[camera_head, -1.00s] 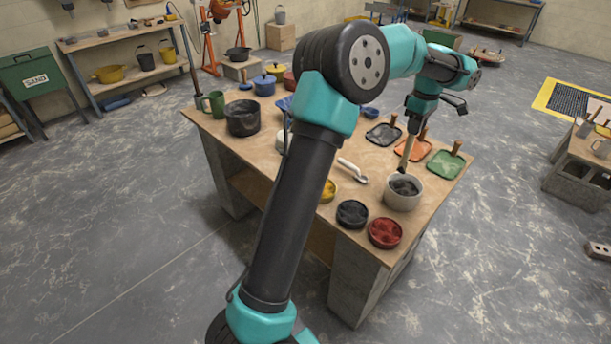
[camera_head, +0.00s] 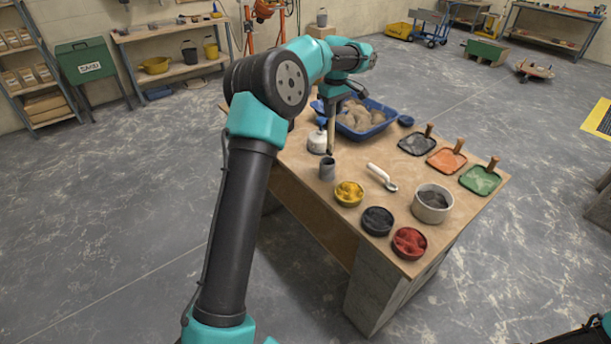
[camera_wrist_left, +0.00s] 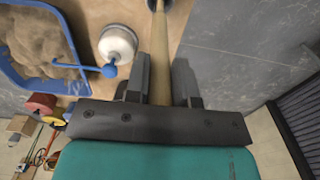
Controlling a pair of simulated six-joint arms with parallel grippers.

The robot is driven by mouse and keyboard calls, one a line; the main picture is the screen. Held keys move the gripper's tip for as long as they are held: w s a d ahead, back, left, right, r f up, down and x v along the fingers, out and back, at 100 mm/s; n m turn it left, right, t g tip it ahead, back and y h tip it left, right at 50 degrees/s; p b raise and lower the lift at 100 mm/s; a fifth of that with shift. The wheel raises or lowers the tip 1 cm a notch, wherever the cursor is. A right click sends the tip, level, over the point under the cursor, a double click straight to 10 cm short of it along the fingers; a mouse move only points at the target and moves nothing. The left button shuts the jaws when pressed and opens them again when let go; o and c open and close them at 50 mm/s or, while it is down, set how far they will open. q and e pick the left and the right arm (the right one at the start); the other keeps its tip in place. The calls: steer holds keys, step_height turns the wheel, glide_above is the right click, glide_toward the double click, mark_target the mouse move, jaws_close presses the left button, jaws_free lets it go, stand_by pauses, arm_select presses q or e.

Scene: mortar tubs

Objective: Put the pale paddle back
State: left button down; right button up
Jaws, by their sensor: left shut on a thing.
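A pale tub of dark grey mortar (camera_head: 432,204) stands at the right front of the table. My right gripper is out of view.
A white pot (camera_head: 317,142) stands close beside the paddle, with a blue sand tray (camera_head: 378,127) behind. A white-handled scoop (camera_head: 380,175) and yellow (camera_head: 348,194), black (camera_head: 377,221) and red (camera_head: 409,243) pigment bowls lie in front. Floats on plates line the right back.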

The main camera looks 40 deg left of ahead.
mark_target(330, 136)
arm_select(q)
steer(key=shift+a, duration=0.15)
steer(key=shift+f, duration=0.1)
steer(key=shift+f, duration=3)
steer(key=shift+f, duration=2)
steer(key=c, duration=1)
jaws_free()
steer(key=shift+o, duration=0.2)
